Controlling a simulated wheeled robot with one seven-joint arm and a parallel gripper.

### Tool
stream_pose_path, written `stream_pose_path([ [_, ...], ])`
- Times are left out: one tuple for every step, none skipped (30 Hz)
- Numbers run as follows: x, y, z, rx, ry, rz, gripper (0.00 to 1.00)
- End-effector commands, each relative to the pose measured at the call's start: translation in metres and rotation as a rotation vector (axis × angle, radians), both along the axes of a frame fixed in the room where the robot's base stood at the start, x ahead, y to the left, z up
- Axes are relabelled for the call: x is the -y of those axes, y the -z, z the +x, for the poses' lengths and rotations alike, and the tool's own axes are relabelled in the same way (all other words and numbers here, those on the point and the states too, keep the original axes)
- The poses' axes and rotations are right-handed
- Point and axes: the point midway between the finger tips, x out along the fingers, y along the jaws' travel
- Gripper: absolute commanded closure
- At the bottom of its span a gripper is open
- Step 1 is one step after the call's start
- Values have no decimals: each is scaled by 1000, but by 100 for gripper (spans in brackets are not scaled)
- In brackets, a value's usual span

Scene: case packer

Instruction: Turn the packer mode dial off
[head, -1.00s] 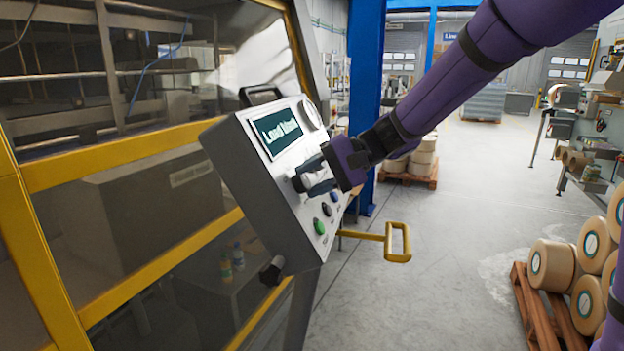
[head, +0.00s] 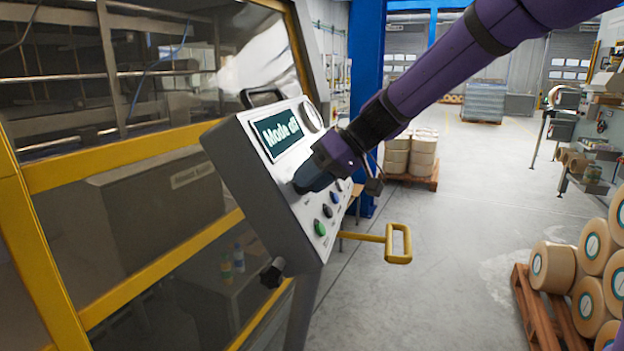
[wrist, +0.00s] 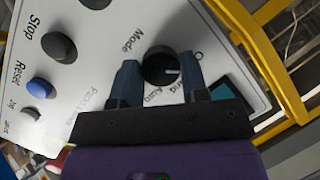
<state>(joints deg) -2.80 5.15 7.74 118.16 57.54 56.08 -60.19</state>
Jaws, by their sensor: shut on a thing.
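The mode dial (wrist: 160,66) is a round black knob with a white pointer line, on the pale face of the packer's control box (head: 250,185). The word "Mode" is printed beside it. My gripper (wrist: 160,82) has one finger on each side of the dial and is shut on it. In the head view my gripper (head: 304,184) is against the panel and hides the dial. The screen (head: 282,134) above it appears to read "Mode off".
Green (head: 320,228), black and blue (head: 334,197) buttons sit below the dial, close to my gripper. A yellow handle (head: 398,243) sticks out right of the box. A yellow-framed glass guard (head: 130,157) stands left.

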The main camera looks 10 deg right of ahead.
Motion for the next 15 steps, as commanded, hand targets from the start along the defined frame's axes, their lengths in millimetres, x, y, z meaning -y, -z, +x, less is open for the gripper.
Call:
stream_pose_path([
  [0,0,0,20,-12,-10,83],
  [0,0,0,33,-19,-15,83],
  [0,-1,0,48,-28,-22,83],
  [0,-1,0,58,-35,-25,83],
  [0,-1,0,67,-41,-30,83],
  [0,-1,0,78,-49,-35,83],
  [0,-1,0,84,-53,-38,83],
  [0,-1,0,91,-56,-41,83],
  [0,-1,0,98,-62,-45,83],
  [0,-1,0,103,-64,-47,83],
  [0,-1,0,107,-67,-48,83],
  [0,-1,0,111,-69,-50,83],
  [0,-1,0,114,-71,-52,83],
  [0,-1,0,115,-72,-52,83],
  [0,-1,0,117,-73,-53,83],
])
